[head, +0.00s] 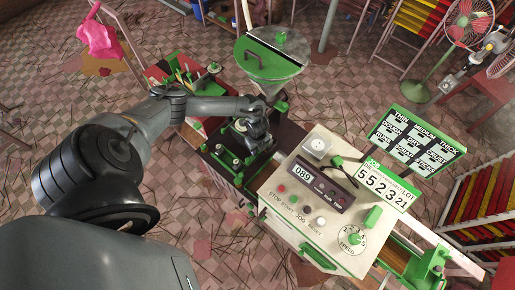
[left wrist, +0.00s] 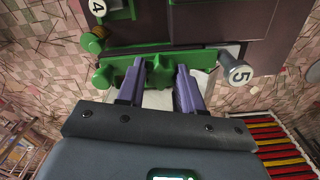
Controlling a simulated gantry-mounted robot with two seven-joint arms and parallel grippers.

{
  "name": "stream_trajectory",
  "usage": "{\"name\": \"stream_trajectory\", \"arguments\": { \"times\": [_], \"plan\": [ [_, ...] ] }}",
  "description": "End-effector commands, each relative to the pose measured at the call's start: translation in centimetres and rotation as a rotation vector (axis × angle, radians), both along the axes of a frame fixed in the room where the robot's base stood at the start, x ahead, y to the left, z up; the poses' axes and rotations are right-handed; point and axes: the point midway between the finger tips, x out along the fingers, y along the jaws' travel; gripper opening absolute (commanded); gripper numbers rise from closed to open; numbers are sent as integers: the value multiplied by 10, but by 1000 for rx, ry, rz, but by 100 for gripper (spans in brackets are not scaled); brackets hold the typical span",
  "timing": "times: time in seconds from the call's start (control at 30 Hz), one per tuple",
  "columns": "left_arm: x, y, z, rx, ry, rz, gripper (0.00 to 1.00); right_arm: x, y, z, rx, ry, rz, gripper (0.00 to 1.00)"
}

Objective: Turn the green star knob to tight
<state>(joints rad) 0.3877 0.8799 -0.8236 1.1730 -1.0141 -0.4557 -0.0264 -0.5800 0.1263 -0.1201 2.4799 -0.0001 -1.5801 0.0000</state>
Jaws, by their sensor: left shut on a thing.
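The green star knob (left wrist: 160,76) shows in the left wrist view, between the two purple fingers of my left gripper (left wrist: 163,70). The gripper is shut on the knob. The knob sits at a green bar (left wrist: 112,62) on the dark machine. In the head view my left gripper (head: 257,135) is at the dark extruder (head: 285,137) left of the white control box, and there I cannot make out the knob. How tight the knob is cannot be told. My right gripper is in neither view.
The white control box (head: 285,225) with buttons and a speed dial (head: 352,239) stands right of the gripper.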

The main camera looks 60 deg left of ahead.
Motion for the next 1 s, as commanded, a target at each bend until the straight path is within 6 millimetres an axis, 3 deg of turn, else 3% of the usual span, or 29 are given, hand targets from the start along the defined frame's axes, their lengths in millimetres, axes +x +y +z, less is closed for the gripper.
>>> {"name": "stream_trajectory", "arguments": {
  "times": [0.03, 0.2, 0.63, 1.0],
  "plan": [
    [0, 0, 0, 1, 0, -1, 39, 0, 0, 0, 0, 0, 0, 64],
    [0, 0, 0, 1, 0, 0, 62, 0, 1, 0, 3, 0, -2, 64],
    [0, 0, 10, 0, 0, -1, 62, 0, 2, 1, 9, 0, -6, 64],
    [1, 1, 70, 1, -3, -1, 62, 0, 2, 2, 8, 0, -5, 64]
  ]
}}
